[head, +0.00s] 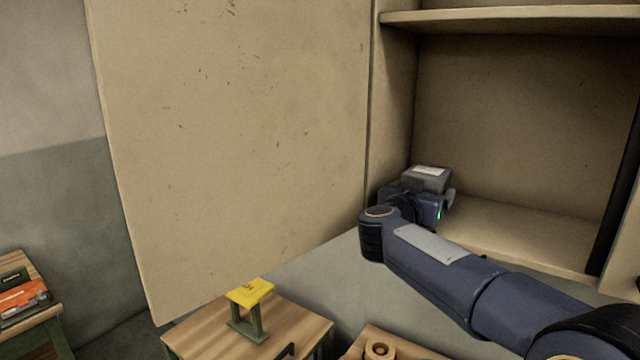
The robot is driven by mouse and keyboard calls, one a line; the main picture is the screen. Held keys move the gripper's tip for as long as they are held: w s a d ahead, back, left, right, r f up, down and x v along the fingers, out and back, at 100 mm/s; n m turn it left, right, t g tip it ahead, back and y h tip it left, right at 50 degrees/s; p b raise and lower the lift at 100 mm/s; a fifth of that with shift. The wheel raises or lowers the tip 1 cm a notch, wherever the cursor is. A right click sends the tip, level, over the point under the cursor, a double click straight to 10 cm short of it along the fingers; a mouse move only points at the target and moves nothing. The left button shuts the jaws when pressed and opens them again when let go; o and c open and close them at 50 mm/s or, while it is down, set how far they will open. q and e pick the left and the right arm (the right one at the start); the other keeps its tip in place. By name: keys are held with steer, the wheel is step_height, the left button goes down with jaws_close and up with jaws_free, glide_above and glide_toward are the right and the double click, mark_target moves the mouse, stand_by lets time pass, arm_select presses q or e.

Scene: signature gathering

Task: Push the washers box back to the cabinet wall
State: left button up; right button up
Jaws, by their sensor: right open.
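A small dark grey box with a white label on top, which I take for the washers box (427,180), is at the left end of the cabinet's lower shelf, close to the left side wall. My right gripper (424,198) is inside the cabinet, just in front of the box, and hides its lower front. The gripper is open; one finger shows at the box's right side. I cannot tell whether it touches the box. The cabinet's back wall (520,110) is behind, and the gap to it is hard to judge. My left gripper is not in view.
The cabinet door (240,140) stands wide open at the left. An upper shelf (520,18) is above, and the lower shelf (530,235) is bare to the right. Below are a wooden table with a yellow-topped stand (250,292) and a side table with an orange item (22,300).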

steer(key=shift+x, duration=1.35)
steer(key=shift+v, duration=5.35)
steer(key=shift+w, duration=0.1)
